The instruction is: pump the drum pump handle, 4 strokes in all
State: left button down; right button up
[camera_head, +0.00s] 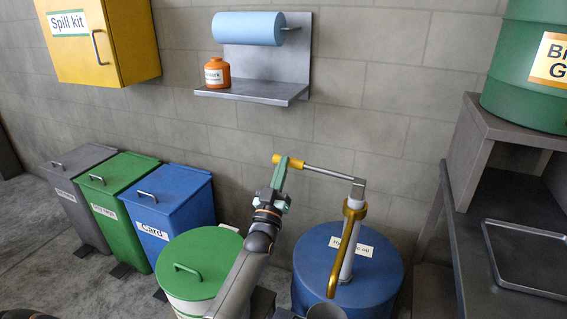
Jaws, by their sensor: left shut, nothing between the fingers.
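The drum pump (354,210) stands on a blue drum (376,285) with a white label reading partly "oil". It has a gold collar and a gold spout pointing down at the front. Its grey lever (330,173) runs left from the pump top, close to level, and ends in a yellow handle grip (289,160). My left gripper (281,174) is shut, with its green fingers up against or just beside the left end of the grip. Nothing shows between the fingers; I cannot tell if they touch the grip. My right gripper is out of view.
A green-lidded drum (205,250) stands left of the blue drum, partly behind my left arm. Grey, green and blue bins (172,205) line the wall. A shelf (255,88) holds an orange bottle and blue roll. A dark bench (510,215) stands at right.

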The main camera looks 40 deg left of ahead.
pick_arm(q)
jog(key=v, duration=0.9)
jog(key=shift+s+b, duration=0.35)
jog(key=shift+s, duration=0.2)
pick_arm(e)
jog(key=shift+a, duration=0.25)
pick_arm(q)
jog(key=shift+a+r, duration=0.1)
jog(key=shift+a, duration=0.05)
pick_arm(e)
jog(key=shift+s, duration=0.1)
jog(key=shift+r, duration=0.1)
